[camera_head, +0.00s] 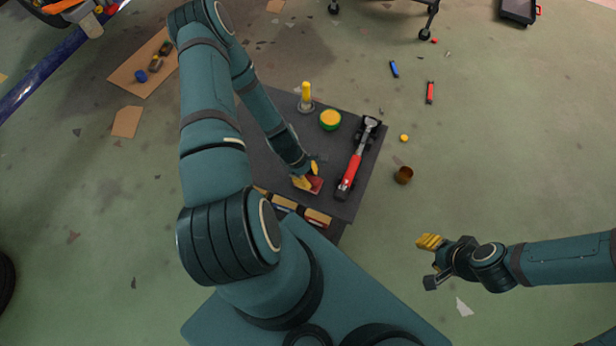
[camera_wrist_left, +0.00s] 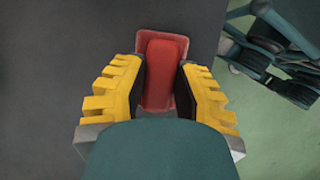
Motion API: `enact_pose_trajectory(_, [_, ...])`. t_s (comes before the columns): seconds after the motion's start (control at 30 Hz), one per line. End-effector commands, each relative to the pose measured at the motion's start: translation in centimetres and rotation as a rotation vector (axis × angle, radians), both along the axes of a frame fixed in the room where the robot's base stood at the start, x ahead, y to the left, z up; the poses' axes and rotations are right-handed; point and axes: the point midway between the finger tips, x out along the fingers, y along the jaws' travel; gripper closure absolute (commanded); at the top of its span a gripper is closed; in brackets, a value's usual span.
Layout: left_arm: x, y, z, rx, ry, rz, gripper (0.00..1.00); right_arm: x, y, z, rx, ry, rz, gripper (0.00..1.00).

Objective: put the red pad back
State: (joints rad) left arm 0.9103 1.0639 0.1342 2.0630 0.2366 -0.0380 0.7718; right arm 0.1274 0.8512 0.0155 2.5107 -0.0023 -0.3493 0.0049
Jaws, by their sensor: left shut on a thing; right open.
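The red pad (camera_wrist_left: 164,75) shows in the left wrist view between the yellow fingers of my left gripper (camera_wrist_left: 161,95), which is shut on it. A paler red rim shows around the pad's far end. In the head view the red pad (camera_head: 315,184) is at the front part of the dark table top (camera_head: 345,207), partly hidden by my left gripper (camera_head: 305,181). I cannot tell whether the pad touches the table. My right gripper (camera_head: 431,262) is open and empty, out over the floor at the right.
A red-handled tool (camera_head: 350,172) lies right of the left gripper. A green bowl with yellow contents (camera_head: 330,120) and a yellow-handled item (camera_head: 306,95) stand further back. Several boxes (camera_head: 284,208) line the table's front edge. A brown cup (camera_head: 403,175) stands on the floor.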

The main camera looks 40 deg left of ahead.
Motion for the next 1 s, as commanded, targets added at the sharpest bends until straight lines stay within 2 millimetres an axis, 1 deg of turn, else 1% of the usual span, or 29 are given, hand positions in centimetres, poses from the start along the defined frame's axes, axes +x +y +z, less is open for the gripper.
enact_pose_trajectory(0.17, [0.0,0.1,-0.1,0.002,0.000,0.000,1.00,0.0,0.0,0.0,0.000,-0.001,0.000,0.53])
enact_pose_trajectory(0.2, [0.0,0.1,-0.1,0.002,0.000,0.000,0.58,0.0,0.0,0.0,0.000,-0.001,0.000,0.53])
enact_pose_trajectory(0.23, [0.0,0.1,-0.1,0.002,0.000,0.000,0.48,0.0,0.0,0.0,0.000,-0.001,0.000,0.53])
enact_pose_trajectory(0.53, [0.0,0.1,0.0,0.001,-0.001,-0.001,0.47,0.0,0.0,0.0,0.000,-0.001,0.000,0.53])
enact_pose_trajectory(0.67, [0.0,0.4,0.7,0.004,-0.002,0.001,0.47,0.0,0.0,0.2,0.000,0.000,0.000,0.53])
enact_pose_trajectory(0.77, [-0.1,0.9,2.0,0.004,-0.002,0.001,0.47,-0.1,0.0,0.6,0.000,0.001,0.000,0.53])
enact_pose_trajectory(1.0, [-0.7,2.7,6.6,0.005,-0.003,0.000,0.47,-0.1,0.0,1.6,0.000,0.003,-0.001,0.53])
